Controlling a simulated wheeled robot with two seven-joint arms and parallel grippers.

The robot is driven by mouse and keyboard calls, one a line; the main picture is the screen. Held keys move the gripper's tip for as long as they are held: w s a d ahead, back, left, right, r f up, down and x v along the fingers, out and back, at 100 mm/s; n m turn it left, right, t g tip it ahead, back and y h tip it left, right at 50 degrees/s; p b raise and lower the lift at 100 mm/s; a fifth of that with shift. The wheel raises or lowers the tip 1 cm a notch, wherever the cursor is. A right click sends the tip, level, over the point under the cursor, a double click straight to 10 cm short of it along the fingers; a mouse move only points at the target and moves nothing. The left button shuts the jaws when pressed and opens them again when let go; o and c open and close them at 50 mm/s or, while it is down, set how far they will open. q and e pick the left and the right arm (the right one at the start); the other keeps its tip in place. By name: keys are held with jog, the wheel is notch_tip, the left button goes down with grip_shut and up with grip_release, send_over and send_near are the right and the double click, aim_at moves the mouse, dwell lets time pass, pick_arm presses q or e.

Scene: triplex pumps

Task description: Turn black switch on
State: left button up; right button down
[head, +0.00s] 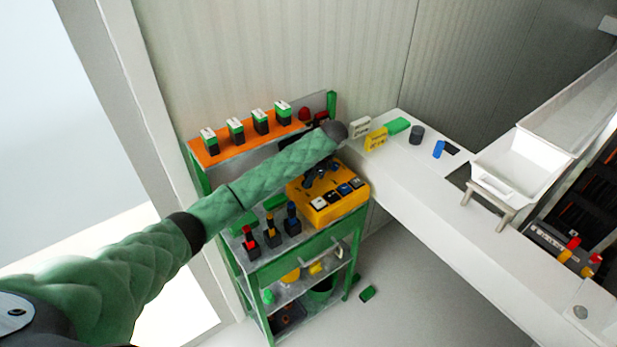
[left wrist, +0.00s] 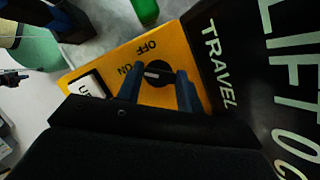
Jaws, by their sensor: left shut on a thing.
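The black switch (left wrist: 158,74) is a round knob on the yellow control box (head: 320,205), with the words ON and OFF printed beside it. In the left wrist view, the knob's white mark lies on its left part, on the side of the word ON. My left gripper (head: 316,178) is over the far part of the box in the head view. In the left wrist view, the blue fingers of my left gripper (left wrist: 160,76) are on either side of the knob, shut on it. My forearm hides part of the box's back in the head view. My right gripper is not in view.
The box stands on a green cart (head: 290,262), with several small joysticks (head: 271,237) to its left. An orange shelf (head: 238,145) with several green-and-white switches is behind. A white ledge (head: 420,195) runs to the right. A white-and-black rocker (left wrist: 88,87) is beside the knob.

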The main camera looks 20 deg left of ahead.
pick_arm(q)
jog(key=shift+r, duration=0.1)
dwell(0.3)
jog(key=o, duration=1)
jog(key=shift+w+d+r, duration=0.2)
jog(key=shift+r, duration=0.3)
jog(key=w+d+b, duration=0.1)
jog(key=d, duration=0.2)
jog(key=w+d+b, duration=0.1)
jog(key=d, duration=0.3)
jog(key=d+b, duration=0.1)
jog(key=d, duration=0.2)
jog(key=shift+w+d+b, duration=0.35)
jog(key=shift+w+d, duration=0.15)
jog(key=shift+d, duration=0.3)
